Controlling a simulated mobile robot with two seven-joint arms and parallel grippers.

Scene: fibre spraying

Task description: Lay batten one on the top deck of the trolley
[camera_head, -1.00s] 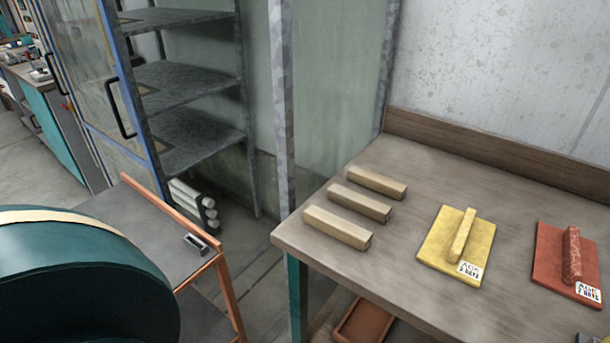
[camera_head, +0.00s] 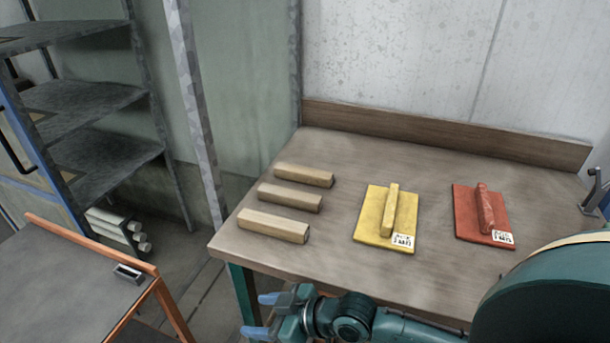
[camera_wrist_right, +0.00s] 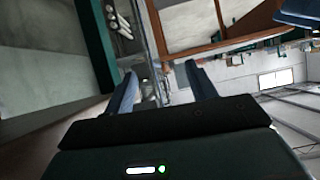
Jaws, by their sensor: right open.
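Three wooden battens lie in a row on the left part of the wooden workbench (camera_head: 330,265): a front batten (camera_head: 272,226), a middle batten (camera_head: 290,197) and a back batten (camera_head: 303,176). I cannot tell which is batten one. The trolley's grey top deck (camera_head: 60,290), with an orange rim, is at the lower left of the head view. My right gripper (camera_head: 262,315) is open and empty, in front of the bench's front edge and apart from the battens. Its fingers (camera_wrist_right: 163,85) also show in the right wrist view with nothing between them. My left gripper is not in view.
A yellow board with a handle (camera_head: 374,222) and a red one (camera_head: 468,215) lie right of the battens. A small metal fitting (camera_head: 128,273) is on the trolley's edge. Grey shelving (camera_head: 90,105) stands behind the trolley. A vice-like tool (camera_head: 594,195) is at the bench's right end.

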